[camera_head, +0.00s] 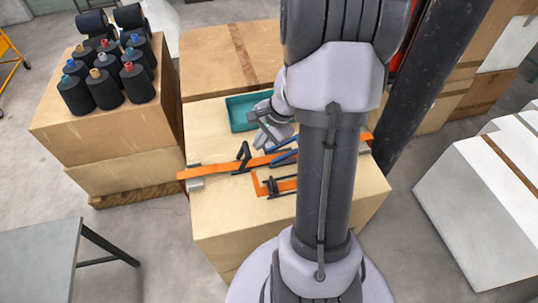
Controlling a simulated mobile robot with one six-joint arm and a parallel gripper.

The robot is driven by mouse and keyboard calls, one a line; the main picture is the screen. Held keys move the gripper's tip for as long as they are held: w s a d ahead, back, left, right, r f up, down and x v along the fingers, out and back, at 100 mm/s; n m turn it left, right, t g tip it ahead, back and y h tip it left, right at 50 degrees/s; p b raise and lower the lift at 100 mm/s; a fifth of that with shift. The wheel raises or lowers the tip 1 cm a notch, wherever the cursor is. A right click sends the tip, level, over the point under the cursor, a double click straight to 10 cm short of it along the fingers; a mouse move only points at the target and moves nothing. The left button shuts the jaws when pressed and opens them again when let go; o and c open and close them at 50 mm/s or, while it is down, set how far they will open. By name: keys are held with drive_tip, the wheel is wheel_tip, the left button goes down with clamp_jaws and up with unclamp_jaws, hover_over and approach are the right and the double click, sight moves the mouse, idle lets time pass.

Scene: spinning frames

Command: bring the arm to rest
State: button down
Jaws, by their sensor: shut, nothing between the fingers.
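My arm rises large in the middle of the view and hides much of what lies behind it. My gripper (262,128) shows small at the left of the arm, over a pale box-like stand, near a teal tray (240,112). Its fingers are shut, and I see nothing held in them. The tray's right part is hidden by the gripper and wrist.
An orange bar (222,169) with dark and blue clamp-like parts crosses the stand (225,215). Several dark thread cones (106,88) stand on a box at left. A grey table (40,262) is at lower left, white boxes (475,205) at right. Floor shows between.

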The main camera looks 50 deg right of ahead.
drive_tip(key=s+a+r+n, duration=0.1)
drive_tip(key=a+r+n, duration=0.3)
drive_tip(key=a+r, duration=0.5)
drive_tip(key=s+a+r+n, duration=0.2)
drive_tip(key=a+r+n, duration=0.4)
drive_tip(key=a, duration=0.5)
drive_tip(key=s+a+r+n+t, duration=0.1)
drive_tip(key=s+a+r+n, duration=0.3)
drive_tip(key=s+a, duration=0.3)
drive_tip(key=shift+s+a+r+t, duration=0.2)
drive_tip(key=shift+s+t, duration=0.1)
drive_tip(key=shift+s, duration=0.75)
drive_tip(key=shift+r, duration=0.1)
